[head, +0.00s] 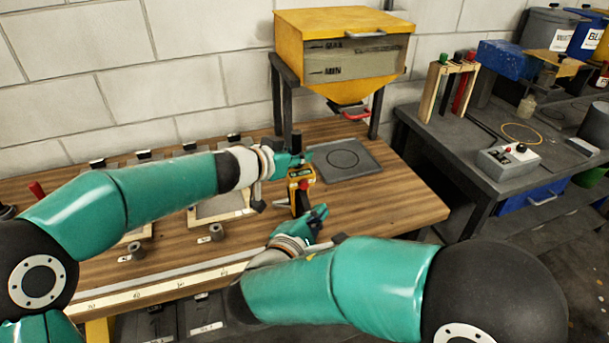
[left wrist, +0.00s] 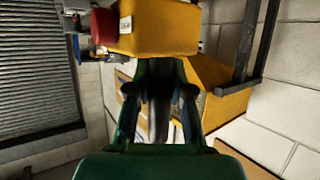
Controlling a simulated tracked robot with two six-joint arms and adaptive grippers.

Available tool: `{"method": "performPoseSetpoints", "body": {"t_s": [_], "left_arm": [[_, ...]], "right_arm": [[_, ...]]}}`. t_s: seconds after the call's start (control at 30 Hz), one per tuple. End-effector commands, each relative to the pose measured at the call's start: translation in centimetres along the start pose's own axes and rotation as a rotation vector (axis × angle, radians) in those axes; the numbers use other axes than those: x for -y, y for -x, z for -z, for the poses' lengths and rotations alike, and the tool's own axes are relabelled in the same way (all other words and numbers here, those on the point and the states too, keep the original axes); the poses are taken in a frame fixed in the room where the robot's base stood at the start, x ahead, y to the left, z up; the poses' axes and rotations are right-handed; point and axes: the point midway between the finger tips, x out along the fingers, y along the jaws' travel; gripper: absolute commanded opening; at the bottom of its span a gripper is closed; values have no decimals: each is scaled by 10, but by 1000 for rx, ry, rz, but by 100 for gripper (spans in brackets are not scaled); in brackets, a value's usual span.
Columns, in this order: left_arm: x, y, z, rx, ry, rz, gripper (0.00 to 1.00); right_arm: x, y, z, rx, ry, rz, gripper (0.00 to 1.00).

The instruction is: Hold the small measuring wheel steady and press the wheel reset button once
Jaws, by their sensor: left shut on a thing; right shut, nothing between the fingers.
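The small measuring wheel (head: 301,180) shows in the head view as a yellow body with a red button (head: 304,184) on its front, above the wooden bench. Its lower part is partly hidden by my right gripper. My left gripper (head: 300,159) is shut on its dark upright handle (head: 296,141), just above the yellow body. In the left wrist view the dark handle lies between my fingers (left wrist: 158,95), and a yellow block (left wrist: 165,28) with a label and a red part is beyond them. My right gripper (head: 320,212) is shut and empty, just below and right of the body, apart from the button.
A yellow hopper (head: 340,27) on a dark stand is behind the wheel. A dark pad (head: 365,165) with a circle lies right of it. Framed panels and small cylinders (head: 216,231) are on the left bench. A control box (head: 508,158) sits on the right-hand table.

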Motion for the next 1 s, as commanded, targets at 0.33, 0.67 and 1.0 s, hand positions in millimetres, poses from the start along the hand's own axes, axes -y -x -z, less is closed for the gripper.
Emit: {"method": "performPoseSetpoints", "body": {"t_s": [0.33, 0.67, 1.0], "left_arm": [[0, 0, 0, 0, 0, 0, 50], [1, 12, 1, -2, 1, 1, 50], [1, 74, 0, -2, -1, 3, 50]], "right_arm": [[0, 0, 0, 0, 0, 0, 0], [0, 0, 0, 0, 0, 0, 0], [0, 0, 0, 0, 0, 0, 0]]}}
